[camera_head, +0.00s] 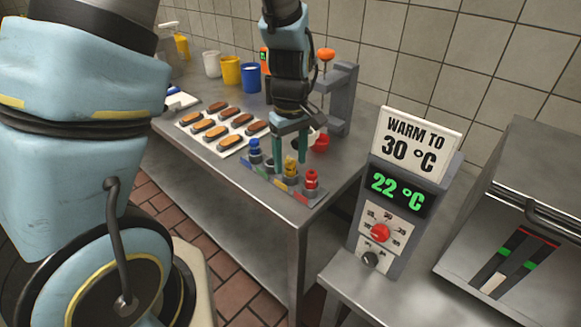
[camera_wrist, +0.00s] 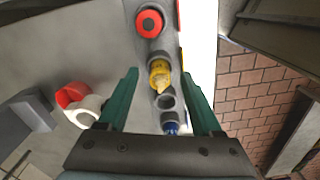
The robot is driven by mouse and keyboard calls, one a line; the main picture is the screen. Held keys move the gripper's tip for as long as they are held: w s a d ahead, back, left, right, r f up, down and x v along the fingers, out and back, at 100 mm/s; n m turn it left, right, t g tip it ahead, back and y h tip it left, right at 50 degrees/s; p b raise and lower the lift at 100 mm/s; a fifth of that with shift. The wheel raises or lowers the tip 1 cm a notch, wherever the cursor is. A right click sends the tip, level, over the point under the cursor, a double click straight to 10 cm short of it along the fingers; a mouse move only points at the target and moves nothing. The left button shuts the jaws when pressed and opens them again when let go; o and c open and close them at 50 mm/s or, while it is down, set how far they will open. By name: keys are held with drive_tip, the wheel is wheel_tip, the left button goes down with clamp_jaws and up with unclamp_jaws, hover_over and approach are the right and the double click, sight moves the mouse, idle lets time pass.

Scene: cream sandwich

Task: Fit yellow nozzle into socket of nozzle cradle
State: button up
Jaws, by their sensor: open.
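The nozzle cradle (camera_head: 310,198) lies along the front edge of the steel table, with coloured marks on its front. The yellow nozzle (camera_head: 291,168) stands at the cradle between the red nozzle (camera_head: 311,180) and an empty socket (camera_wrist: 166,102). In the wrist view the yellow nozzle (camera_wrist: 160,73) looks tilted; how deep it sits cannot be told. The blue nozzle (camera_head: 255,150) stands at the cradle's left end. My gripper (camera_head: 289,160) is open and points down over the cradle. Its teal fingers are spread apart, with no nozzle gripped between them.
Coloured cups line the wall. A warmer (camera_head: 405,190) reading 22 °C stands on the right counter.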

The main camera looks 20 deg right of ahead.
drive_tip(key=shift+c, duration=0.3)
clamp_jaws()
idle(0.3)
